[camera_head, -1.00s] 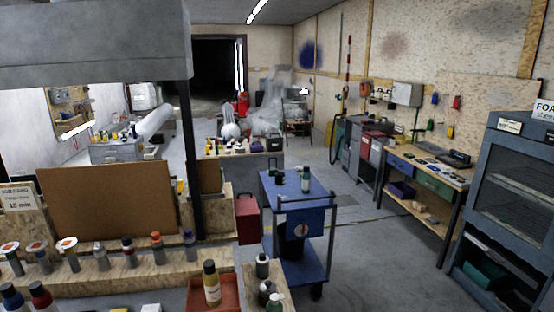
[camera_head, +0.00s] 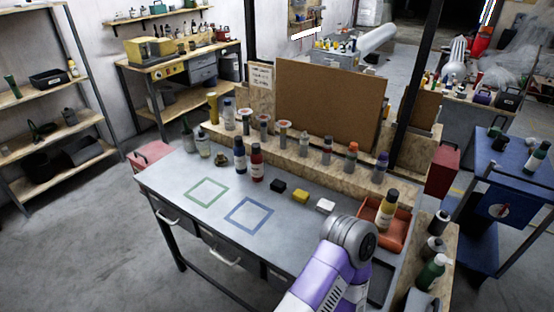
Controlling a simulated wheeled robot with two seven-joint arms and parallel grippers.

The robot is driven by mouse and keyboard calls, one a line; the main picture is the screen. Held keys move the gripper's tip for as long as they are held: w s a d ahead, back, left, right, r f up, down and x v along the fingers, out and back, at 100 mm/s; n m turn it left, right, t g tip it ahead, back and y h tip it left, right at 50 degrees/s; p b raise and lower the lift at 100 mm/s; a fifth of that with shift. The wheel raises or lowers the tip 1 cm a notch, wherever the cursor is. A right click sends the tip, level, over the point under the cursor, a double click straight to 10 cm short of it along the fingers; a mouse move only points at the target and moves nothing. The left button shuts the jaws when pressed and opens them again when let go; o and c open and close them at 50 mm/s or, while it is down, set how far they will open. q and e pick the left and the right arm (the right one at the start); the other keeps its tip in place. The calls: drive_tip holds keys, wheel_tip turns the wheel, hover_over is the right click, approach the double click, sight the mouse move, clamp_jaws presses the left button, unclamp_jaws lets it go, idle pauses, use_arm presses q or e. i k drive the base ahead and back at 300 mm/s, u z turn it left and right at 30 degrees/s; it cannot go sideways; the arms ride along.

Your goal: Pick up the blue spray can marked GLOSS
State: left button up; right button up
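A dark blue can (camera_head: 240,155) with a pale label stands upright on the grey workbench (camera_head: 168,178), beside a red can (camera_head: 257,162). The word on its label is too small to read, so I cannot tell whether it says GLOSS. A purple-capped can (camera_head: 381,167) stands in the row on the wooden ledge behind. A purple and grey link of my arm shows at the bottom, over the bench's front right. Neither of my grippers is in view.
Green and blue square outlines mark clear bench top in front of the cans. Black, yellow and white blocks (camera_head: 300,196) lie to their right. A red-orange tray (camera_head: 397,231) holds a yellow bottle (camera_head: 387,208). A brown board (camera_head: 330,105) stands behind the ledge (camera_head: 300,153).

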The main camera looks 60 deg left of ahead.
sight(240, 154)
drive_tip(key=z, duration=1.95)
drive_tip(key=k, duration=2.3)
drive_tip(key=u, duration=2.85)
